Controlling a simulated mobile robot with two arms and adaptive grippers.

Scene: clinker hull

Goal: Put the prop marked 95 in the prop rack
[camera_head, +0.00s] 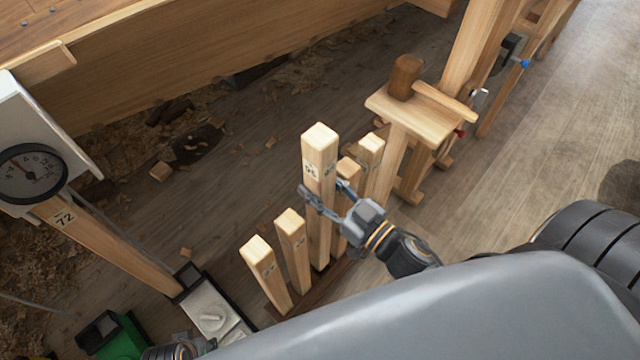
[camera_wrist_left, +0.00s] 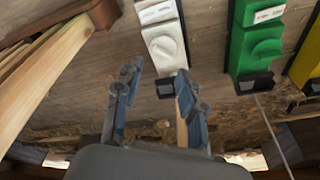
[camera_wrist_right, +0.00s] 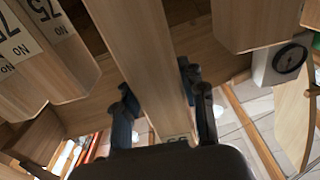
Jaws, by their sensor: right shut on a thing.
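A tall square wooden prop (camera_head: 319,215) stands upright in the head view, with a label that looks like 95 near its top. My right gripper (camera_head: 325,198) is shut on it below the label. In the right wrist view the prop (camera_wrist_right: 140,60) runs between the fingers (camera_wrist_right: 158,95). Shorter props (camera_head: 266,277) stand on both sides of it, above the dark brown base of the prop rack (camera_head: 336,276). I cannot tell whether the held prop's foot is seated there. My left gripper (camera_wrist_left: 157,95) is open and empty in the left wrist view.
A dial gauge (camera_head: 31,173) sits on a leaning prop marked 72 (camera_head: 110,245) at the left. A white box (camera_head: 213,312) and a green box (camera_head: 118,338) lie below it. A wooden stand (camera_head: 424,120) is behind at right. The planked hull (camera_head: 180,65) spans the back.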

